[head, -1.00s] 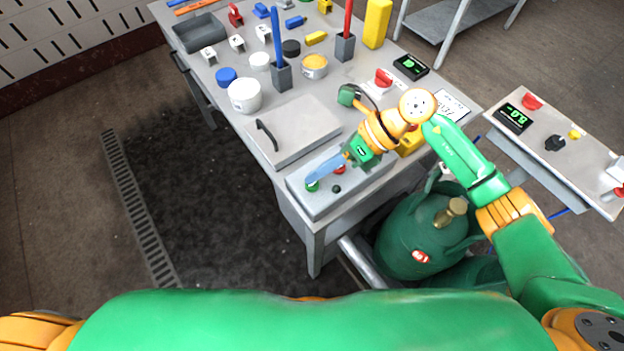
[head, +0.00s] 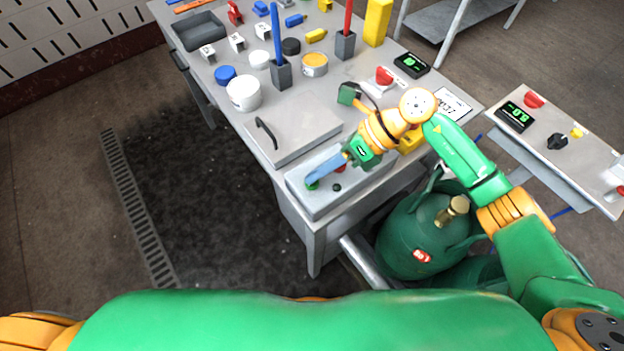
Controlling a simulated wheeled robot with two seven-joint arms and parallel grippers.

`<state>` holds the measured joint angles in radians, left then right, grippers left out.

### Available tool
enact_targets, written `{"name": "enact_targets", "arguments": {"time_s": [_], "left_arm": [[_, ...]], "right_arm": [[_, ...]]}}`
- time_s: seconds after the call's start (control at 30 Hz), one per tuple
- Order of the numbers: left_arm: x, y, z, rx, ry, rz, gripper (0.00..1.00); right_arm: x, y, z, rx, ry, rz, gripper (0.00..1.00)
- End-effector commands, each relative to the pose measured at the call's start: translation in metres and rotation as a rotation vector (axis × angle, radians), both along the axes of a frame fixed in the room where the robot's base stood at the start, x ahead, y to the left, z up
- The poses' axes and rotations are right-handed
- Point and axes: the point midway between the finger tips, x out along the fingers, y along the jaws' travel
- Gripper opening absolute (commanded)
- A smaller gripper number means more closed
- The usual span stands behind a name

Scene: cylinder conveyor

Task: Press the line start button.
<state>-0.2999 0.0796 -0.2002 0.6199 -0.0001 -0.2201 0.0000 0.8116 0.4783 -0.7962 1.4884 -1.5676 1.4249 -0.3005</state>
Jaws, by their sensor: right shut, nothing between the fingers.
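A grey control box (head: 318,205) sits at the near corner of the table. On its top are a green button (head: 313,187), a small dark button (head: 337,188) and a red button (head: 341,168) partly hidden by my gripper. My right gripper (head: 315,180) is shut and empty, its blue fingers angled down to the left. Its fingertips are right at the green button and cover part of it; I cannot tell whether they press it down. My left gripper is not in view.
A grey lidded box with a black handle (head: 293,128) stands just behind the control box. White tubs, holders and small coloured parts cover the table beyond. A side panel with a lit display (head: 516,115) is at right, and a green tank (head: 425,235) stands below my arm.

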Motion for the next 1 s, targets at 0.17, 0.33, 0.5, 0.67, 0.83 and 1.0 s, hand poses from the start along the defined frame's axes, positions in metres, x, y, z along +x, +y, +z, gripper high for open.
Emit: {"name": "enact_targets", "arguments": {"time_s": [0.17,0.33,0.5,0.67,0.83,1.0], "left_arm": [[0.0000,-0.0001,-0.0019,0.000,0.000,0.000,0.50],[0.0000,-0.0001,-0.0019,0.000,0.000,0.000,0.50],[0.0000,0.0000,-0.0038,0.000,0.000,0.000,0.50],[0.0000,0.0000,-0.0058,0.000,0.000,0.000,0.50],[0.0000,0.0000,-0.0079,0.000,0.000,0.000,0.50],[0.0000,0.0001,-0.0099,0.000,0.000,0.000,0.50]], "right_arm": [[0.0000,0.0000,-0.0014,0.000,0.000,0.000,0.00],[0.0000,0.0000,-0.0016,0.000,0.000,0.000,0.00],[0.0000,0.0000,-0.0033,0.000,0.000,0.000,0.00],[0.0001,0.0000,-0.0052,0.000,0.000,0.000,0.00],[0.0000,0.0000,-0.0071,0.000,0.000,0.000,0.00],[-0.0001,0.0000,-0.0090,0.000,0.000,0.000,0.00]]}}
